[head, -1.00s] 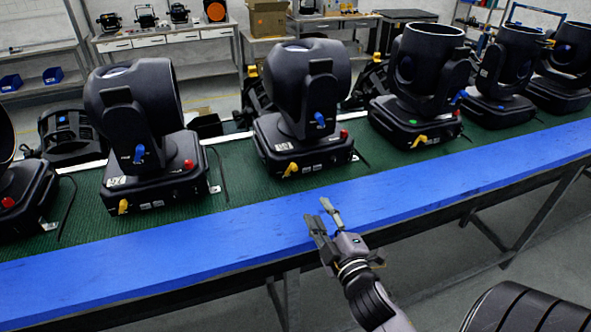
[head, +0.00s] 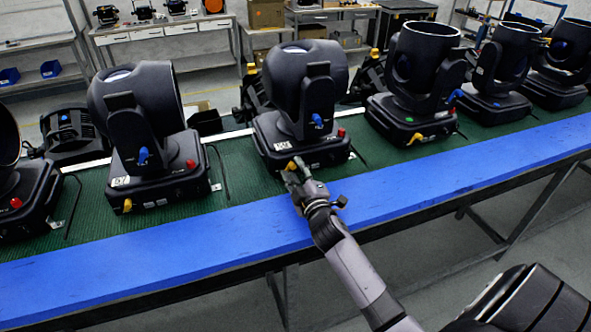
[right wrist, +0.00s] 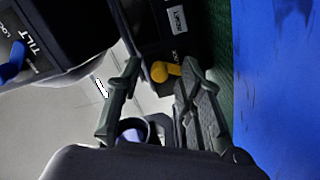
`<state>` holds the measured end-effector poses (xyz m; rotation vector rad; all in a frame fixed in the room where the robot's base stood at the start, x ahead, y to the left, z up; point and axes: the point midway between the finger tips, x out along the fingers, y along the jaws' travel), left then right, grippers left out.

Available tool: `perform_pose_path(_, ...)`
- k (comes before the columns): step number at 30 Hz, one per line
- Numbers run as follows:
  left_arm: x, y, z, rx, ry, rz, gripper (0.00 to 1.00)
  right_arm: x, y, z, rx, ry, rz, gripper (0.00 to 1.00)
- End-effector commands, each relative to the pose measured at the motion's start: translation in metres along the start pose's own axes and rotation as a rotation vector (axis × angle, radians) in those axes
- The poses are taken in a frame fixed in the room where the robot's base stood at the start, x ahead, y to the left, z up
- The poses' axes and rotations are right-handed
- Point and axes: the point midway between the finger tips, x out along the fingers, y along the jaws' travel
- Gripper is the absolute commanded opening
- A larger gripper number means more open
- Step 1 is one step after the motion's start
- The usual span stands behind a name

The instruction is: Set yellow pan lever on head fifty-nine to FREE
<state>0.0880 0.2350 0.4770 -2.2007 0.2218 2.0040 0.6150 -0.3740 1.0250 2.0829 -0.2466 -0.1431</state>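The black moving head in the middle (head: 310,85) stands on the green bench mat; its small number label is too blurred to read. Its yellow pan lever (head: 292,165) is low on the front of its base, and it also shows in the right wrist view (right wrist: 166,71). My right gripper (head: 289,176) is at this lever. In the right wrist view the gripper's two fingers (right wrist: 157,78) are apart, with the lever between their tips; I cannot tell whether they touch it. A blue tilt lever (head: 317,120) is higher on the head. My left gripper is not in view.
A head (head: 142,130) stands to the left and another (head: 420,80) to the right, each with its own yellow lever. The blue bench edge (head: 200,233) runs along the front and is clear apart from my arm. Storage shelves stand behind.

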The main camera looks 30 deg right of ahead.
Motion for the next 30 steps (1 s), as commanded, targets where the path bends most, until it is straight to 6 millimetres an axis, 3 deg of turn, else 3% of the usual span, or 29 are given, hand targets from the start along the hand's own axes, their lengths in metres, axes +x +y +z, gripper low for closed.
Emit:
perform_pose_path(8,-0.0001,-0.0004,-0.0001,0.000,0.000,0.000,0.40,0.0012,-0.0003,0.0002,0.000,0.000,0.000,0.34)
perform_pose_path(23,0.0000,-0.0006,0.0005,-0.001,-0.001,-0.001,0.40,0.0008,-0.0005,0.0002,0.000,0.000,-0.001,0.01)
perform_pose_path(30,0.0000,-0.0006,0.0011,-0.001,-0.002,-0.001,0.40,0.0007,-0.0009,0.0003,0.000,0.000,-0.002,0.00)
